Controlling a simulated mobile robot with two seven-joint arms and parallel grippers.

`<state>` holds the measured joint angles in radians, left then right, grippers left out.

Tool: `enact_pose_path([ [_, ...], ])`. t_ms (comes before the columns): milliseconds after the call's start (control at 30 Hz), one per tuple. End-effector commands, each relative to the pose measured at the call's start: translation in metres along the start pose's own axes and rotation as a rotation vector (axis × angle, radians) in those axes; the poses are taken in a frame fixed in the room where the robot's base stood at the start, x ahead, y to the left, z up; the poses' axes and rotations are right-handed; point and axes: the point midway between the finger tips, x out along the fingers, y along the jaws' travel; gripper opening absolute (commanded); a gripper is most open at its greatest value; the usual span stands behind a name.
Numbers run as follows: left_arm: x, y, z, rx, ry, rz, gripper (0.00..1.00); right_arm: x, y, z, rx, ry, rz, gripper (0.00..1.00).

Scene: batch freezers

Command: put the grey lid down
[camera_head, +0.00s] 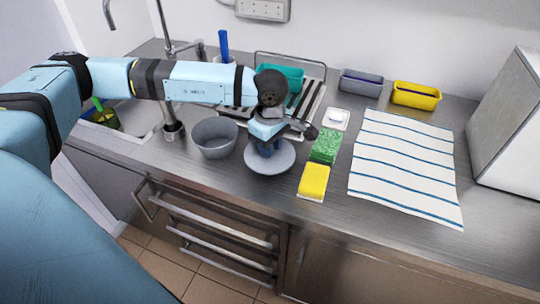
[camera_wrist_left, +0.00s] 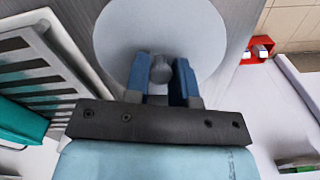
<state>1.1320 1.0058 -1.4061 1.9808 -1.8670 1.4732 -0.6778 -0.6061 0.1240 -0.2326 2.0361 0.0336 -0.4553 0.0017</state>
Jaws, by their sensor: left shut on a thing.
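The grey lid (camera_head: 272,160) is a round disc with a small knob. It is at the front of the steel counter, just right of the grey bowl (camera_head: 215,138). My left gripper (camera_head: 266,148) is above it, shut on its knob. In the left wrist view the lid (camera_wrist_left: 120,35) lies beyond the blue fingers of the left gripper (camera_wrist_left: 162,72), with the knob between them. I cannot tell whether the lid touches the counter. My right gripper is not in view.
A green sponge (camera_head: 325,146) and a yellow sponge (camera_head: 313,181) lie right of the lid. A striped towel (camera_head: 405,165) covers the right counter. A dish rack (camera_head: 304,106) with a teal container (camera_head: 292,78) stands behind. Yellow (camera_head: 416,95) and grey (camera_head: 361,83) containers stand at the back.

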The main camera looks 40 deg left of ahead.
Motion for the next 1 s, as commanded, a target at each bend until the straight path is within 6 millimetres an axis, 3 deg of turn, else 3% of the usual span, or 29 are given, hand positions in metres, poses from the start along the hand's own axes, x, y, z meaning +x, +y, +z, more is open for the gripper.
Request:
enact_pose_path([
  [300, 0.040, -0.001, 0.000, 0.001, 0.001, -0.001, 0.01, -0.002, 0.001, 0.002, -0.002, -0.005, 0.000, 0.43],
  [667, 0.046, 0.000, 0.000, 0.001, 0.001, -0.001, 0.01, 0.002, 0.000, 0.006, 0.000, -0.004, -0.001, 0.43],
  [700, 0.046, 0.000, 0.000, 0.001, 0.001, -0.001, 0.26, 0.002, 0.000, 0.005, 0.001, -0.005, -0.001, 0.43],
  [800, 0.044, 0.000, 0.000, 0.001, 0.001, -0.001, 0.49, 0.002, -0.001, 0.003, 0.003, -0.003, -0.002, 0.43],
  [1000, 0.044, 0.000, 0.000, 0.001, 0.001, -0.001, 0.49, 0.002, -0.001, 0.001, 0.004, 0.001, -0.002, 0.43],
])
